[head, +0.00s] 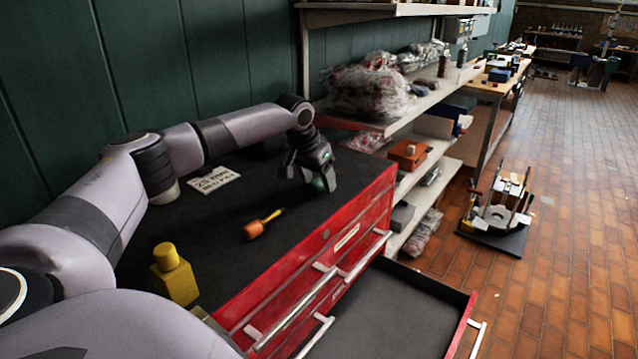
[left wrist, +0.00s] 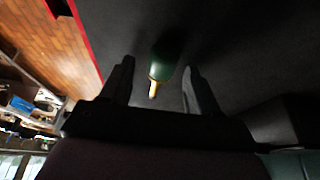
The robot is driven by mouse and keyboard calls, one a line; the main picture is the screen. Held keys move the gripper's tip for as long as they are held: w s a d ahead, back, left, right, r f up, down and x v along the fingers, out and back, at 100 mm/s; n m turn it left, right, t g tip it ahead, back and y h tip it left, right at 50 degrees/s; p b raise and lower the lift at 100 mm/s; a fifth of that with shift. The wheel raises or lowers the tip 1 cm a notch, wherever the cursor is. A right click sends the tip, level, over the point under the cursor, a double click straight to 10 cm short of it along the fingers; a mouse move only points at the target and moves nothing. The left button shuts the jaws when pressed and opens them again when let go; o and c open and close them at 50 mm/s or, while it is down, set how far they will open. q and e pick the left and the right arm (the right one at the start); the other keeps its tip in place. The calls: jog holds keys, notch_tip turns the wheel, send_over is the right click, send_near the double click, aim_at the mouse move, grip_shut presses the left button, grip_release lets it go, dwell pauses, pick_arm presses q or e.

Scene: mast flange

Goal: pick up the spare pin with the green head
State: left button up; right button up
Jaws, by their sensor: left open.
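The pin with the green head (head: 318,183) is on the black top of the red tool chest, partly hidden behind my left gripper in the head view. In the left wrist view the dark green head (left wrist: 165,62) and a short yellow shank (left wrist: 153,88) show between the fingers. My left gripper (head: 309,172) is open around or just above the pin; the fingers (left wrist: 156,88) appear apart from it on both sides. A second pin with an orange head (head: 255,229) and yellow shank lies nearer on the chest top. My right gripper is not in view.
A yellow bottle-like block (head: 175,276) stands at the chest's near left. A white card (head: 213,180) lies near the wall. The red chest (head: 345,240) has an open drawer (head: 385,315) at the right. Shelves with bagged goods (head: 368,88) stand behind.

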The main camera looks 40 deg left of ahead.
pick_arm(q)
grip_shut()
dwell(0.3)
